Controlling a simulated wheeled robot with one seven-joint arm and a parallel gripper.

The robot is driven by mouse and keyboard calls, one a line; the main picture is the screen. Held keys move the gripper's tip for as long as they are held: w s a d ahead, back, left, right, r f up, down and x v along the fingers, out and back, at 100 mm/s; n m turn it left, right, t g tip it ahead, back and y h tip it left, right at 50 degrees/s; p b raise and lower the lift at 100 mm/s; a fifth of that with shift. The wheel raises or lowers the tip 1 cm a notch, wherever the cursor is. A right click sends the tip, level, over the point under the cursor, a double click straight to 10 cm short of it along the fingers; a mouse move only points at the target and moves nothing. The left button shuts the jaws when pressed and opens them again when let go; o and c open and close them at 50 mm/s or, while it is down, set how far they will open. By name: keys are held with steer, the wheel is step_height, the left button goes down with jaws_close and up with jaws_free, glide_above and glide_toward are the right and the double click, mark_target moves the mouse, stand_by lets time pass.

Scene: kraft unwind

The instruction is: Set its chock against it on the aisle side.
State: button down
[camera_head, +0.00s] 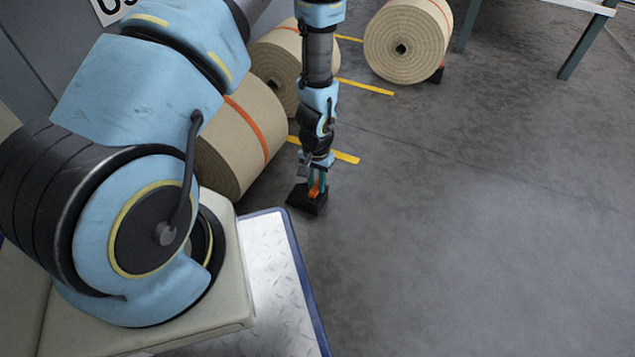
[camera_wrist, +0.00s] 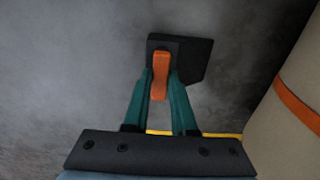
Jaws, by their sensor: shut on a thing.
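My gripper (camera_head: 316,184) is shut on the orange handle of a black chock (camera_head: 303,200). In the wrist view the green fingers of my gripper (camera_wrist: 160,82) close on the handle, and the chock (camera_wrist: 190,58) lies beyond the fingertips. The chock is at or just above the floor; I cannot tell whether it touches. The nearest kraft roll (camera_head: 236,150), with an orange strap, lies to the left of the chock, with a gap between them. This roll also shows at the right edge of the wrist view (camera_wrist: 300,75). My arm hides part of the roll.
A second roll (camera_head: 274,72) lies behind the nearest one. A third roll (camera_head: 405,42) farther back has a dark chock (camera_head: 437,74) at its right. Yellow floor lines (camera_head: 365,87) run between the rolls. A table frame (camera_head: 587,42) stands at the upper right. The grey floor at right is clear.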

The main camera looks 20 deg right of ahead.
steer(key=c, duration=0.6)
jaws_free()
steer(key=shift+c, duration=0.2)
steer(key=shift+r, duration=0.15)
